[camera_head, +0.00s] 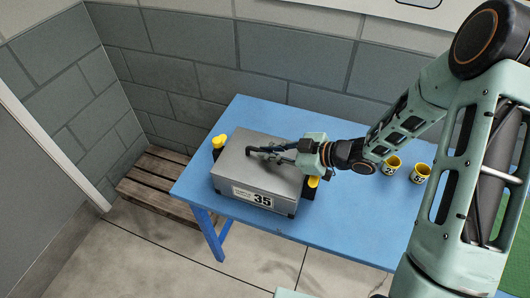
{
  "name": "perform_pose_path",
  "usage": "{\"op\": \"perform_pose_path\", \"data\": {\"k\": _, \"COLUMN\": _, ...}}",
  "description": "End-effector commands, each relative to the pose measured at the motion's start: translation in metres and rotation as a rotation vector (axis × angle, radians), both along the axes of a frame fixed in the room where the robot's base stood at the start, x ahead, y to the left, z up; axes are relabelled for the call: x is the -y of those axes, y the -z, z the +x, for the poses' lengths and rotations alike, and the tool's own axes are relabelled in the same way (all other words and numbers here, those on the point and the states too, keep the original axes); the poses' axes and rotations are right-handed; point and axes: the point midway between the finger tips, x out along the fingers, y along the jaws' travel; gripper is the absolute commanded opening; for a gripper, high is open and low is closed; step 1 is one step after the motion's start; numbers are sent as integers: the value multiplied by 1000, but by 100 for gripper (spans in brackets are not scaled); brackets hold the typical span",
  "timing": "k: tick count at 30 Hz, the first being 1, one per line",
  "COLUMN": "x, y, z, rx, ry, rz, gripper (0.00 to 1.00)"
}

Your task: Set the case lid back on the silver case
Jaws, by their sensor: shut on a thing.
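The silver case (232,189) stands on the left part of a blue table, with a label reading 35 on its front. The grey case lid (240,163) covers the top of the case and looks roughly level. I cannot tell whether it rests fully on the rim or sits slightly above it. My gripper (276,150) reaches in from the right over the lid, shut on the lid's dark handle (254,149). The fingertips and part of the handle are hard to tell apart. Yellow and black pieces show at the case's left (219,142) and right (313,181) sides.
The blue table (334,220) has clear room in front and behind the case. Two yellow cups (392,166) (420,173) with black markings stand at the right, near my arm. A wooden pallet (150,184) lies on the floor at left. A block wall stands behind.

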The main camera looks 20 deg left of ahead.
Motion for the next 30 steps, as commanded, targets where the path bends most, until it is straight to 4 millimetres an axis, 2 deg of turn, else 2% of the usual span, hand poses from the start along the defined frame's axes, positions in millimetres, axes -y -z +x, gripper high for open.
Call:
{"op": "perform_pose_path", "data": {"k": 11, "x": 0, "y": 4, "z": 1, "rx": 1, "ry": 0, "rz": 2, "gripper": 0}}
{"op": "perform_pose_path", "data": {"k": 12, "x": 0, "y": 4, "z": 0, "rx": 1, "ry": 0, "rz": 0, "gripper": 12}}
{"op": "perform_pose_path", "data": {"k": 16, "x": 0, "y": 4, "z": 0, "rx": 1, "ry": 0, "rz": 0, "gripper": 26}}
{"op": "perform_pose_path", "data": {"k": 17, "x": 0, "y": 4, "z": 0, "rx": 1, "ry": 0, "rz": 0, "gripper": 27}}
{"op": "perform_pose_path", "data": {"k": 24, "x": 0, "y": 3, "z": 0, "rx": 1, "ry": 0, "rz": 0, "gripper": 27}}
{"op": "perform_pose_path", "data": {"k": 28, "x": 0, "y": -4, "z": 0, "rx": 1, "ry": 0, "rz": 0, "gripper": 27}}
{"op": "perform_pose_path", "data": {"k": 30, "x": 10, "y": -6, "z": 0, "rx": 2, "ry": 5, "rz": -1, "gripper": 27}}
